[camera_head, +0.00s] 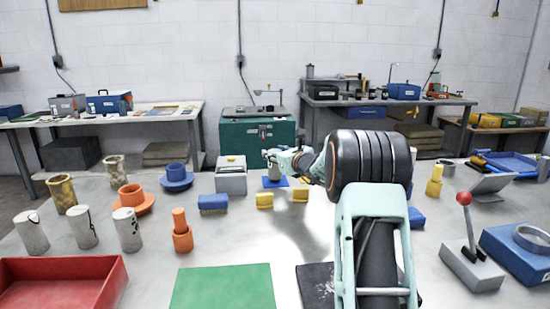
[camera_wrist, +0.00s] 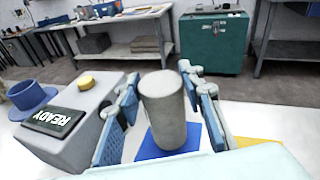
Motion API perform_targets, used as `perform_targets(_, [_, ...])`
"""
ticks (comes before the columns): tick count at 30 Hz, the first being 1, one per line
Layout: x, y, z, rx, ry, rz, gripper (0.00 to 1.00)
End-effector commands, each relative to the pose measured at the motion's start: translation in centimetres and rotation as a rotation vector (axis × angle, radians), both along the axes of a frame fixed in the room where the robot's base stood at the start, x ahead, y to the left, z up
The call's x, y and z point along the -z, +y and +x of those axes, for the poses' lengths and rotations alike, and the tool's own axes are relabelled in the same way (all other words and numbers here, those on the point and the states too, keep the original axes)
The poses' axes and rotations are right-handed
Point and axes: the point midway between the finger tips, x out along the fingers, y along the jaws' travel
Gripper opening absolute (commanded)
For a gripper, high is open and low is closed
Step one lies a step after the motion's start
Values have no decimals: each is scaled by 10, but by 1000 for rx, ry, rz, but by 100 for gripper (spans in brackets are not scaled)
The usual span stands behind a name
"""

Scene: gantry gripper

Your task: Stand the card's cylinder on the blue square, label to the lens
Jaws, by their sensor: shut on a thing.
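My gripper (camera_wrist: 160,82) is shut on a plain grey cylinder (camera_wrist: 165,115), one finger on each side of it. The cylinder is upright over the blue square (camera_wrist: 148,151); I cannot tell whether its base touches it. No label shows on the side facing the wrist camera. In the head view my gripper (camera_head: 274,158) is small and far off, with the cylinder (camera_head: 273,174) partly hidden by it and the blue square (camera_head: 281,183) below. A grey box (camera_wrist: 72,130) with a READY display and yellow button stands left of the square. I cannot make out a lens or card.
Several pale cylinders with black marks (camera_head: 82,229) stand at the left, near mottled ones (camera_head: 62,194). Orange and blue parts, yellow blocks (camera_head: 264,200), a red tray (camera_head: 110,285) and a green mat (camera_head: 222,290) share the table. A red-knobbed lever (camera_head: 465,215) stands right.

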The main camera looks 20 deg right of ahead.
Motion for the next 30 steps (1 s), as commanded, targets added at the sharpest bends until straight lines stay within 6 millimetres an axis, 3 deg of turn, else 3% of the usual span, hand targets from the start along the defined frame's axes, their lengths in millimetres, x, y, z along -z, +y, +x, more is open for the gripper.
perform_targets(2, [8,0,0,-1,-3,-1,0])
perform_targets(13, [11,0,0,0,-5,-1,0])
perform_targets(14, [13,0,0,1,-1,-1,38])
perform_targets(18, [12,0,0,1,-1,-1,53])
perform_targets(30, [7,0,-1,1,0,0,53])
